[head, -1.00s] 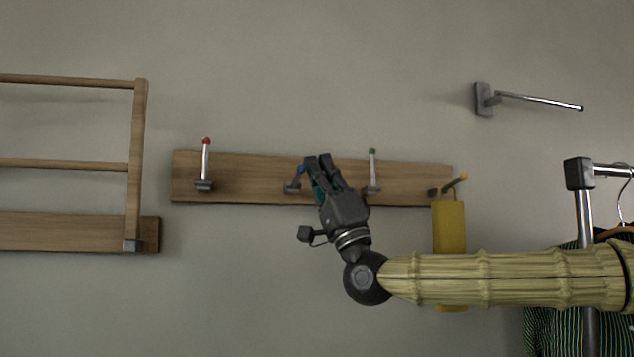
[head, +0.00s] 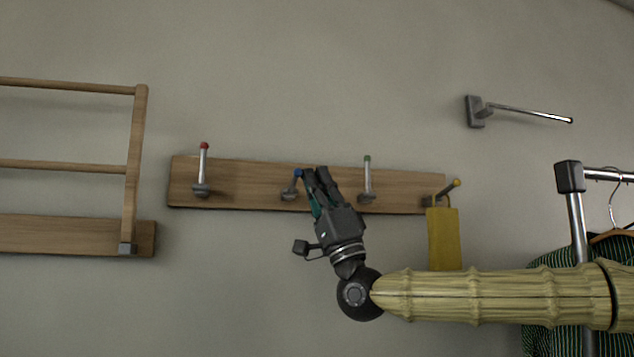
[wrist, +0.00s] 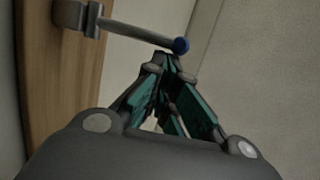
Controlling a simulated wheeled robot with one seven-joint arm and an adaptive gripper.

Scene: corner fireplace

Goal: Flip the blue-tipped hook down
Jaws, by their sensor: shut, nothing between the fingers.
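The blue-tipped hook (head: 293,186) is on the wooden rail (head: 240,186), second from the left. It sticks out from its grey base, tilted away from the rail rather than lying upright like the red-tipped and green-tipped hooks. In the wrist view the hook (wrist: 140,33) runs rightward from its bracket, and its blue tip lies just beyond my fingertips. My gripper (head: 315,174) is shut and empty, its fingertips right beside the blue tip. In the wrist view my gripper (wrist: 165,62) appears to touch or nearly touch the hook; I cannot tell which.
The red-tipped hook (head: 203,168) and green-tipped hook (head: 367,178) stand upright on either side. A wooden rack (head: 133,170) is at left, a metal wall arm (head: 520,111) upper right, a clothes rail (head: 572,200) right.

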